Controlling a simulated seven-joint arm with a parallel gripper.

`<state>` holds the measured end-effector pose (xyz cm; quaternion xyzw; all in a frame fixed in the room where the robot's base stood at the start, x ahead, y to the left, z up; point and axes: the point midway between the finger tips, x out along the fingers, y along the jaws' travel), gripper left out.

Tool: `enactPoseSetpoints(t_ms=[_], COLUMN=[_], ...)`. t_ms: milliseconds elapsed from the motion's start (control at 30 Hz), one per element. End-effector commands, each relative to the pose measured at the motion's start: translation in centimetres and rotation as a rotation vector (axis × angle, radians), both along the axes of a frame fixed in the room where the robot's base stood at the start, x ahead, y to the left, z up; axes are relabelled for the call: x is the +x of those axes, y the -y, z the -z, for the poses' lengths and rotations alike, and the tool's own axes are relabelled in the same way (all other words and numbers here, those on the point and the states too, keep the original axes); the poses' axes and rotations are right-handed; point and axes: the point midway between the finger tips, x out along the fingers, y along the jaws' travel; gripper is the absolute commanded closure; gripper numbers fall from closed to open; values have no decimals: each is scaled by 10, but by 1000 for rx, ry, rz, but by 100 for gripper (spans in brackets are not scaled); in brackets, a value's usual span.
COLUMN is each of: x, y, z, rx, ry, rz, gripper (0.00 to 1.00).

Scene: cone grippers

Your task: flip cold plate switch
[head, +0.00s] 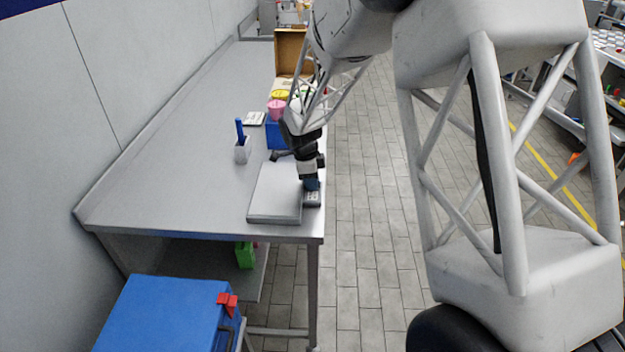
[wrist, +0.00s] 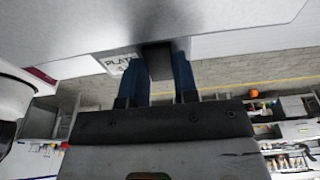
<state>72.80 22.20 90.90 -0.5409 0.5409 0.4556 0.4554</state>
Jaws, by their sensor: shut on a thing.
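The cold plate (head: 274,196) is a flat light-grey box at the near right corner of the steel table. Its small control panel (head: 313,200) is on its right side. My gripper (head: 311,184) points down at this panel and hides part of it. In the wrist view, the two blue fingers of my gripper (wrist: 160,72) stand on either side of a black switch (wrist: 156,58) and are shut on it. A white label reading "PLATE" (wrist: 117,62) is beside the left finger. Which way the switch is set cannot be told.
A white pen holder (head: 242,150) with a blue item stands behind the cold plate. A blue box (head: 275,133), pink and yellow containers (head: 277,108) and an open cardboard box (head: 290,52) are farther back. The table's left side (head: 180,165) is clear.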

Motion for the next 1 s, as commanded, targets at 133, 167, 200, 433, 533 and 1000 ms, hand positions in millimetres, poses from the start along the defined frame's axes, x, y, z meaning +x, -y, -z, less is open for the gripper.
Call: enactPoseSetpoints(t_ms=[133,167,200,433,533,1000], x=[0,0,0,0,0,0], y=[0,0,0,0,0,-3], z=[0,0,0,0,0,-14], rx=[-3,-3,-3,-3,-3,-2], ry=[0,0,0,0,0,2], rz=[1,1,1,1,0,0], gripper=[96,96,96,49,47,47])
